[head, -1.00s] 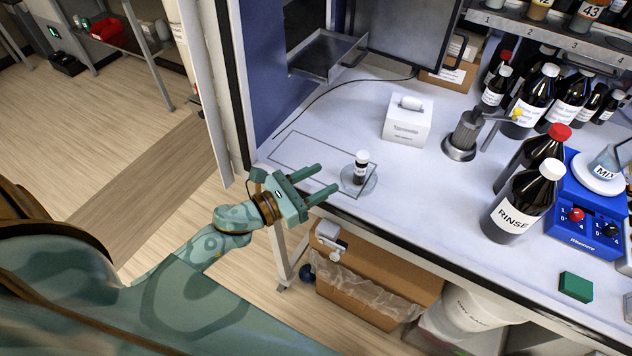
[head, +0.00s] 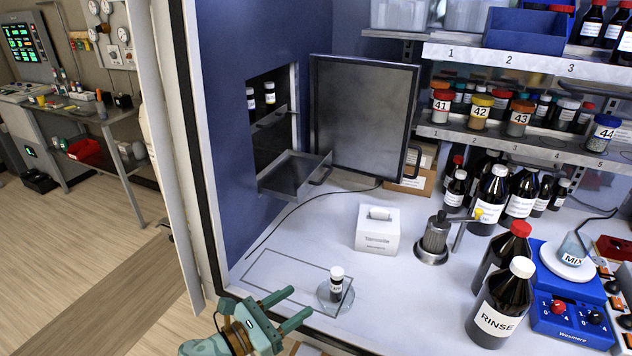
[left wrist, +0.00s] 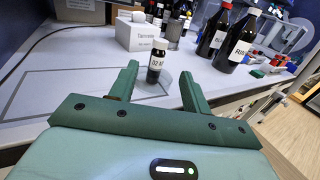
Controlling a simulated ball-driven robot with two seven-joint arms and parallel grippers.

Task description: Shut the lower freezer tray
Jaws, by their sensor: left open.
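The lower freezer tray (head: 296,172) is a grey metal tray with a handle at its front. It is pulled out of the freezer opening in the blue left wall and looks empty. The freezer door (head: 362,118) stands wide open to the right of it. My left gripper (head: 298,306) is open and empty at the bench's front edge, well below and in front of the tray. In the left wrist view its fingers (left wrist: 160,88) are apart, with a small dark vial (left wrist: 156,62) standing beyond them. My right gripper is not in view.
A white tissue box (head: 377,229), a metal stand (head: 434,240) and a RINSE bottle (head: 500,305) stand to the right. A cable crosses the bench below the tray.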

